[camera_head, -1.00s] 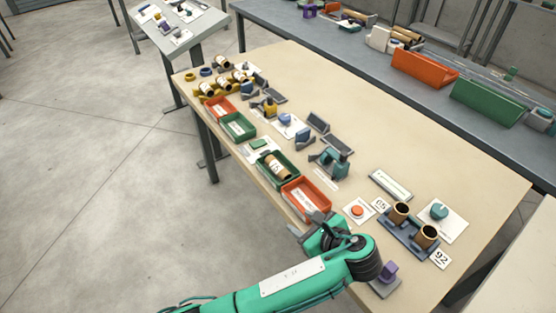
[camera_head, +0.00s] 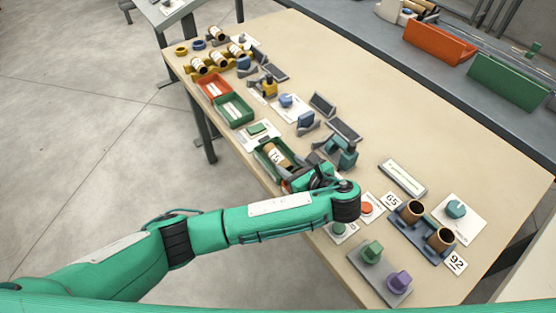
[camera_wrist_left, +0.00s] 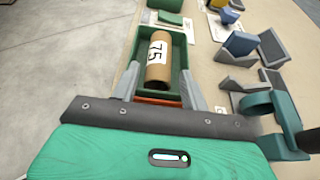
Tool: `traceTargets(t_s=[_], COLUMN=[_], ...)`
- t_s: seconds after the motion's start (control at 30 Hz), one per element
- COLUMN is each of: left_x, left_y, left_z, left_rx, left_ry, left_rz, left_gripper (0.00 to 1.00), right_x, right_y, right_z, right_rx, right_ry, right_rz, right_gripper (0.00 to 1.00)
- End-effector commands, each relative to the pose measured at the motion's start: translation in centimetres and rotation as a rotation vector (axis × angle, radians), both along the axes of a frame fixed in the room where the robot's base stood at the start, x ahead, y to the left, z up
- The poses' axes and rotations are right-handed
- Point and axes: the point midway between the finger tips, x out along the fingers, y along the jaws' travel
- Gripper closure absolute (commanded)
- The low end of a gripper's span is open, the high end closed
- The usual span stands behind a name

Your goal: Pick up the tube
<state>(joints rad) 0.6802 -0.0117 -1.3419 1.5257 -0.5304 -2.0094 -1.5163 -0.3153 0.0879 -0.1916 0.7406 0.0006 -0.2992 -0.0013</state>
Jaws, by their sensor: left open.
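A brown cardboard tube (camera_head: 277,154) with a white 75 label lies in a green tray (camera_head: 259,154) near the table's front edge. In the left wrist view the tube (camera_wrist_left: 159,60) lies lengthwise in the tray, pointing away from me. My left gripper (camera_head: 288,174) is at the near end of this tray. Its two grey fingers (camera_wrist_left: 158,88) are apart, one on each side of the tube's near end, with nothing between them held. The orange tray beside the green one is mostly hidden under my gripper. My right gripper is not in view.
Two tubes stand in a blue-grey holder (camera_head: 422,238) at right, by 65 and 92 cards. More tubes lie on a yellow rack (camera_head: 221,62) at the far left. A teal device (camera_head: 337,152) stands close behind my gripper. The table's back right is clear.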

Motion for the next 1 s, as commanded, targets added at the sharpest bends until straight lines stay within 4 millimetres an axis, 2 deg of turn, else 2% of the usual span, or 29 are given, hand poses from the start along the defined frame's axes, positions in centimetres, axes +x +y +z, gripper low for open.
traceTargets(t_s=[0.03, 0.13, 0.37, 0.5, 0.67, 0.93, 0.97, 1.0], left_x=[0.3, 0.5, 1.9, 2.9, 4.2, 4.4, 4.4, 4.4], left_y=[0.2, 0.4, 1.3, 2.0, 2.9, 3.1, 3.1, 3.1], left_z=[-0.2, -0.2, -1.0, -1.6, -2.0, -2.2, -2.2, -2.2], left_rx=[0.001, 0.000, 0.002, 0.002, 0.000, -0.001, -0.001, 0.000], left_ry=[-0.001, -0.001, -0.003, -0.003, 0.001, 0.000, 0.000, 0.001], left_rz=[0.001, 0.002, 0.002, 0.002, 0.002, 0.001, 0.001, 0.001], left_gripper=[0.55, 0.55, 0.55, 0.55, 0.55, 0.55, 0.57, 0.65], right_x=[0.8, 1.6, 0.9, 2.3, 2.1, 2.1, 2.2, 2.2], right_y=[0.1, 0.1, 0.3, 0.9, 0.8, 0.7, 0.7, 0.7], right_z=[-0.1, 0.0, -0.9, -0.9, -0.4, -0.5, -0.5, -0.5], right_rx=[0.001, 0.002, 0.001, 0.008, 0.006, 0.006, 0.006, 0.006], right_ry=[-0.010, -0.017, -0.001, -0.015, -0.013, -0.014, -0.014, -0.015], right_rz=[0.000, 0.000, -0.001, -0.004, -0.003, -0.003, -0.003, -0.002], right_gripper=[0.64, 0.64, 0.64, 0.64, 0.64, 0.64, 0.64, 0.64])
